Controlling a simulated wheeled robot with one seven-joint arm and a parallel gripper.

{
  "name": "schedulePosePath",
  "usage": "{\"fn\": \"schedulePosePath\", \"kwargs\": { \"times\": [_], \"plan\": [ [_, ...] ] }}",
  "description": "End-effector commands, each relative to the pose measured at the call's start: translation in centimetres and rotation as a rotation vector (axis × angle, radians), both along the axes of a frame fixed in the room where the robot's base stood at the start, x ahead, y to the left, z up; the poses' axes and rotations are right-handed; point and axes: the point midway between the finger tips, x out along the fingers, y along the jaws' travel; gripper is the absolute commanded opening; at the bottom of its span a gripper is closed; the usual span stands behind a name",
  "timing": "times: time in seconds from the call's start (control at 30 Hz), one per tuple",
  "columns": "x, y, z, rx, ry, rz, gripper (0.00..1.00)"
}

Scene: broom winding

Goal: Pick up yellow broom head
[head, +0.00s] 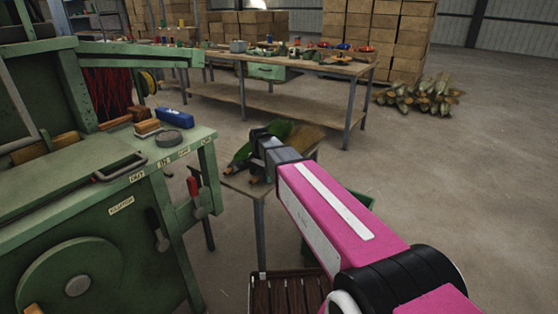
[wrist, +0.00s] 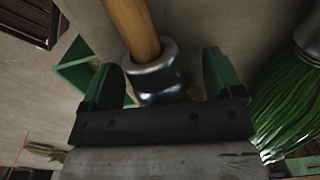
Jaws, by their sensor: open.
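In the wrist view, my gripper (wrist: 160,62) is open, with one green finger on either side of a metal collar (wrist: 160,82). A wooden handle (wrist: 135,28) runs up from that collar. A sliver of yellowish material shows behind the collar, and the rest of that broom head is hidden by my gripper. I cannot tell whether the fingers touch the collar. In the head view, the yellow-brown broom head (head: 305,140) lies on a small table just right of my gripper, whose fingers do not show clearly there. A green broom head (head: 282,130) lies beside it; its green bristles (wrist: 290,105) also fill the wrist view's right side.
The small table (head: 240,184) stands right of a green machine (head: 90,205) with levers. A green bin (head: 360,198) and a slatted wooden pallet (head: 285,294) are on the floor nearby. A long workbench (head: 270,98) stands behind.

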Motion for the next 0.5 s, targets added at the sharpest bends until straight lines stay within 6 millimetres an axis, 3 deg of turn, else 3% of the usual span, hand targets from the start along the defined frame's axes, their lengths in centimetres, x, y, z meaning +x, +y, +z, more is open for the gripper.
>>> {"fn": "schedulePosePath", "kwargs": {
  "times": [0.13,0.17,0.33,0.5],
  "plan": [
    [0.00,0.00,0.02,0.000,0.000,0.000,0.86],
    [0.00,0.00,0.02,0.000,0.000,0.000,0.79],
    [-0.01,-0.01,0.03,0.000,0.000,0.000,0.24],
    [0.01,-0.01,0.05,-0.001,-0.001,0.000,0.23]
  ]
}}
